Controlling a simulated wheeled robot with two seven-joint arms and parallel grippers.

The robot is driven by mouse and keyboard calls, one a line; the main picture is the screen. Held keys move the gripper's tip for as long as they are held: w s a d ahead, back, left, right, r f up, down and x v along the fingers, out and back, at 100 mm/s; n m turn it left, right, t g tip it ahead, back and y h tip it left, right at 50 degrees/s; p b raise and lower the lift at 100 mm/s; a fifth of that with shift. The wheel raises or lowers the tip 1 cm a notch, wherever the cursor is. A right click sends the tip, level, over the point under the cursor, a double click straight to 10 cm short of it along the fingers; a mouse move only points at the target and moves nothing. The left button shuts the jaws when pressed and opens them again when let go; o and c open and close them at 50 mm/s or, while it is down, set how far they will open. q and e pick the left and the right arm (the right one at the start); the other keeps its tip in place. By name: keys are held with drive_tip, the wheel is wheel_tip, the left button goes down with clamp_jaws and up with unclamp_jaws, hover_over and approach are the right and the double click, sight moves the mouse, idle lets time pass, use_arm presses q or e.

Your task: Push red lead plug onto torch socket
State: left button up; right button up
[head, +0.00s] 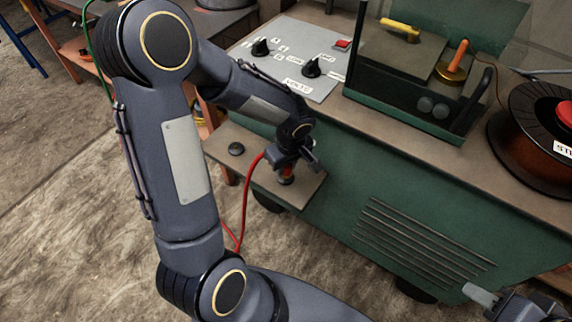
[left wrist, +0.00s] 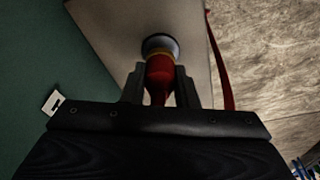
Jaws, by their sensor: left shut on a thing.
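My left gripper (head: 287,172) is shut on the red lead plug (left wrist: 159,74), above the small shelf on the side of the green machine. In the left wrist view the plug sits between the two fingers, with a yellow band at its far end. That end meets or nearly meets a dark round socket (left wrist: 160,43) on the shelf; I cannot tell how deep it sits. The red lead (head: 245,200) hangs in a curve off the shelf's left side. My right gripper (head: 482,296) is partly in view at the lower right, away from the shelf.
A second black round fitting (head: 236,149) is on the shelf (head: 225,138), left of the plug. Behind stand a control panel (head: 290,62) with black knobs and a dark open box (head: 405,105). A cable reel (head: 530,130) is at the right.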

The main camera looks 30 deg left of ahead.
sight(288, 168)
use_arm(q)
drive_tip(key=shift+b, duration=0.65)
idle(1.4)
drive_tip(key=shift+f+b, duration=0.65)
drive_tip(key=shift+b, duration=0.05)
drive_tip(key=o, duration=1)
drive_tip(key=shift+r, duration=0.15)
drive_tip(key=r, duration=0.2)
drive_tip(key=r+p, duration=0.1)
drive_tip(key=r, duration=0.1)
drive_tip(key=d+r+p, duration=0.1)
drive_tip(key=r, duration=0.2)
drive_tip(key=shift+s, duration=0.25)
drive_tip(key=shift+r, duration=0.3)
